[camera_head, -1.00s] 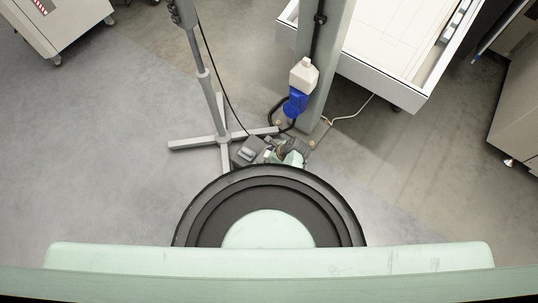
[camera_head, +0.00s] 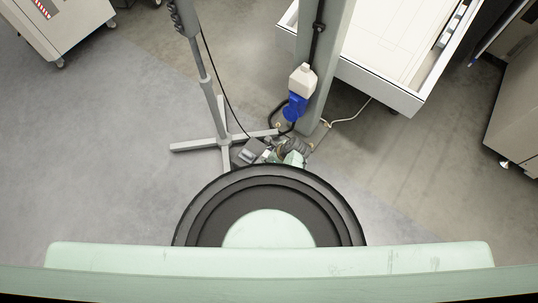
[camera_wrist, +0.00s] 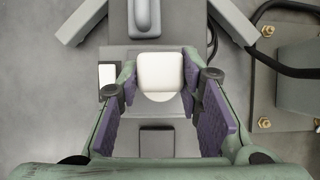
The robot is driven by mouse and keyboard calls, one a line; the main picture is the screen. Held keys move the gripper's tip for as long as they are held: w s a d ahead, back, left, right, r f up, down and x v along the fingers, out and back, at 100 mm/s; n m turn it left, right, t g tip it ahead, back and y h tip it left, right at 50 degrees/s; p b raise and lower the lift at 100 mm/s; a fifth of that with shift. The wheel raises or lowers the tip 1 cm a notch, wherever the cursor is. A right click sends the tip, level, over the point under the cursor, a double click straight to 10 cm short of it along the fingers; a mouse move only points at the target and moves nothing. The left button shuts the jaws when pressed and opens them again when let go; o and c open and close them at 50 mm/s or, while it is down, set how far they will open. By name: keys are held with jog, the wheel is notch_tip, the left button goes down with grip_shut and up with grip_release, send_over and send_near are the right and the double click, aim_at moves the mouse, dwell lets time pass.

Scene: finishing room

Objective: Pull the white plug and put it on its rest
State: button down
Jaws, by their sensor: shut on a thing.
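My gripper (camera_wrist: 160,95) has its purple-padded fingers closed on the sides of the white plug (camera_wrist: 160,70), which shows centred in the wrist view. A grey box-like surface (camera_wrist: 138,142) lies beyond the plug, with a dark square (camera_wrist: 157,141) and a small white rectangle (camera_wrist: 107,75) on it. I cannot tell whether the plug touches this surface. In the head view my gripper (camera_head: 289,157) is low between the grey stand and the post, beside a grey box (camera_head: 248,151). The plug is hard to make out there. I cannot clearly identify its rest.
A grey stand (camera_head: 222,142) with spread feet is on the left. A post (camera_head: 325,70) carries a white housing (camera_head: 302,77) with a blue connector (camera_head: 294,107). Dark cable loops by its bolted foot (camera_wrist: 285,105). A white drawer-like table (camera_head: 390,85) is behind right.

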jog(key=shift+r, duration=0.1)
dwell(0.3)
jog(key=shift+s+d+f+p, duration=0.15)
jog(key=shift+s+d+p, duration=0.25)
jog(key=shift+s+d, duration=0.9)
jog(key=shift+s+d+f+p, duration=0.15)
jog(key=shift+s+d+p, duration=0.25)
jog(key=shift+s+d, duration=0.85)
jog(key=shift+s+d+f+p, duration=0.15)
jog(key=shift+s+d+p, duration=0.45)
jog(key=shift+d, duration=1.15)
jog(key=shift+s, duration=0.2)
jog(key=shift+f+b, duration=0.1)
jog(key=shift+b, duration=0.2)
